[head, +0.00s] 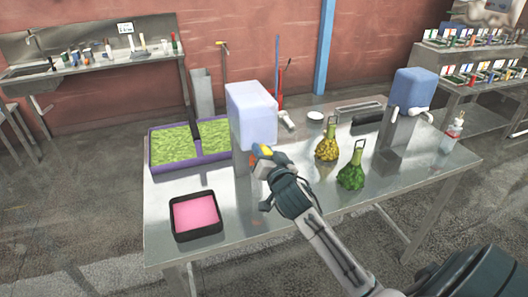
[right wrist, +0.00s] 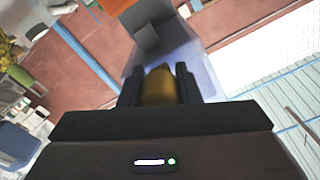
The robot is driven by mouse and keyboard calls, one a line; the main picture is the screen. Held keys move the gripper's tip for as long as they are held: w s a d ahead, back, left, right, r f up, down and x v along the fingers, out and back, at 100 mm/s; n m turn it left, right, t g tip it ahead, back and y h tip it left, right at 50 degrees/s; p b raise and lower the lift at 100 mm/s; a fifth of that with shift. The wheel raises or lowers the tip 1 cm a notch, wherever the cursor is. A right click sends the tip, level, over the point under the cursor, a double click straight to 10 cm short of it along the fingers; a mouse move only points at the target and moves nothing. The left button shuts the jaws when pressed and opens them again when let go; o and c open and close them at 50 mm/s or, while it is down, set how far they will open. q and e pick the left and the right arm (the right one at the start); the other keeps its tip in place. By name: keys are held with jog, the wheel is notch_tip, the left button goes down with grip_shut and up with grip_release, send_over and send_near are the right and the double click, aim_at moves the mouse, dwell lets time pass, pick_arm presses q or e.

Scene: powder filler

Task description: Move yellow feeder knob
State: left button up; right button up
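The feeder is a pale translucent lilac hopper (head: 252,112) standing at the middle of the metal table. Its yellow feeder knob (head: 265,149) shows at the hopper's lower front. My right gripper (head: 259,154) reaches it from the lower right. In the right wrist view the knob (right wrist: 160,86) sits between the two dark fingers (right wrist: 160,84), which touch it on both sides with no clear gap. The knob's base is partly hidden by the fingers. My left gripper is in neither view.
The metal table (head: 255,222) also holds a purple tray of green material (head: 152,166), a black tray with pink contents (head: 173,222), a yellow flask (head: 327,150), a green flask (head: 351,176) and a blue-topped dispenser (head: 413,88). The front middle is clear.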

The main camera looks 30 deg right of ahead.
jog(key=shift+v, duration=1.9)
grip_shut()
jog(key=shift+w+f, duration=0.1)
jog(key=shift+f, duration=0.05)
jog(key=o, duration=1.1)
grip_release()
jog(key=shift+s+a, duration=0.1)
jog(key=shift+s, duration=0.15)
jog(key=shift+b+v, duration=1.1)
jog(key=shift+v, duration=4.3)
